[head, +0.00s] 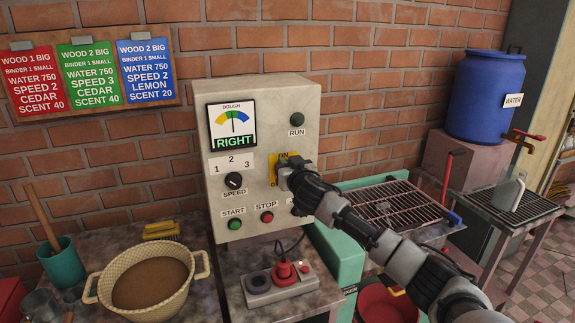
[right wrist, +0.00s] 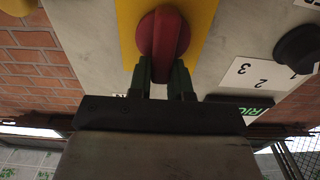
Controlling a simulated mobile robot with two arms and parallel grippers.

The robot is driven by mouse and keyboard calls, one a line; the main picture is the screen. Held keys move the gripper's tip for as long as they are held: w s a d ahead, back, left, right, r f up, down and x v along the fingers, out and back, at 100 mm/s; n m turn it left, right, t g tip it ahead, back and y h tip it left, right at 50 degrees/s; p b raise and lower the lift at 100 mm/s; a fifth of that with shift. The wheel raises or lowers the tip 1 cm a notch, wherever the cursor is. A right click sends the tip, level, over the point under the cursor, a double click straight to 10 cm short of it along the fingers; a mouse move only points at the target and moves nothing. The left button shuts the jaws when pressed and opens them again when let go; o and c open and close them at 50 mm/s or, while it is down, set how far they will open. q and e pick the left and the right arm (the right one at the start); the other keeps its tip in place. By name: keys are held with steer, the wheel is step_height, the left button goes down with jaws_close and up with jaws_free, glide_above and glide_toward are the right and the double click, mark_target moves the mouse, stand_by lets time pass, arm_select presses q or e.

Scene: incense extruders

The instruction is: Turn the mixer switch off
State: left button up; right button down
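The mixer control box (head: 262,110) stands against the brick wall. Its switch has a yellow plate (head: 274,180), partly hidden behind my right gripper (head: 286,170). In the right wrist view, which shows the panel upside down, the switch is a red knob (right wrist: 164,38) on the yellow plate (right wrist: 128,22). The fingers of my right gripper (right wrist: 163,84) lie on both sides of the knob's grip bar and appear shut on it. The bar points down in that view, towards the panel's top. My left gripper is not in view.
The panel also has a speed dial (head: 233,181), green start button (head: 235,224), red stop button (head: 267,217) and run lamp (head: 297,119). Below stand a beige pot (head: 146,297) and a small red-knobbed device (head: 283,274). A wire rack (head: 388,205) lies to the right.

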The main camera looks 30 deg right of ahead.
steer(key=shift+a+n, duration=0.1)
steer(key=shift+n, duration=0.3)
steer(key=n, duration=0.3)
steer(key=a+n+p, duration=0.1)
steer(key=n, duration=0.1)
steer(key=n+p, duration=0.1)
steer(key=n, duration=0.2)
steer(key=shift+w+a+f+n, duration=0.25)
steer(key=shift+a+f+n, duration=0.05)
steer(key=shift+a+f, duration=0.1)
steer(key=shift+w+a+f+n+p, duration=0.1)
steer(key=shift+f+n+p, duration=0.25)
steer(key=shift+n, duration=1.1)
steer(key=shift+s+a+f+n+p, duration=0.15)
steer(key=shift+f+n+p, duration=0.15)
steer(key=shift+n, duration=1.1)
steer(key=shift+w+a+f+n+p, duration=0.15)
steer(key=shift+f+n+p, duration=0.15)
steer(key=shift+n, duration=1.15)
steer(key=shift+f, duration=0.1)
steer(key=c, duration=1)
jaws_free()
steer(key=shift+c, duration=0.2)
